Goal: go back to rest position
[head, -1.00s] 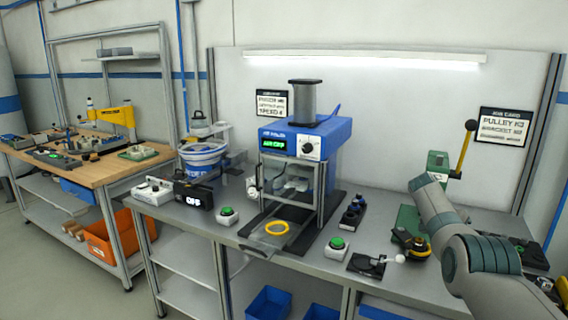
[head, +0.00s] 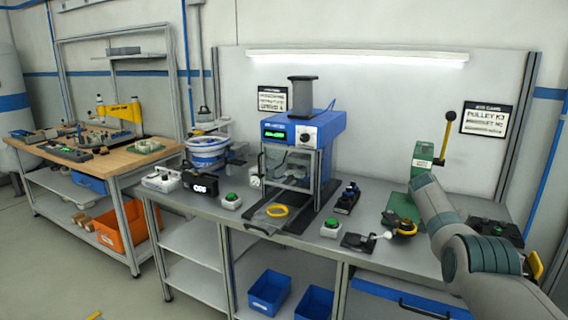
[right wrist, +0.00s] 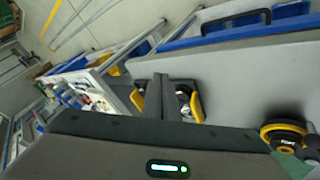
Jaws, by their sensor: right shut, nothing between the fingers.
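My right arm comes in from the right in the head view and reaches over the right end of the grey workbench (head: 385,262). Its gripper is hidden there behind the arm's own links. In the right wrist view my right gripper (right wrist: 163,95) is shut, with nothing held between its dark fingers. My left gripper is in neither current view.
A wooden-top table (head: 120,160) stands left. Open floor (head: 60,270) lies in front.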

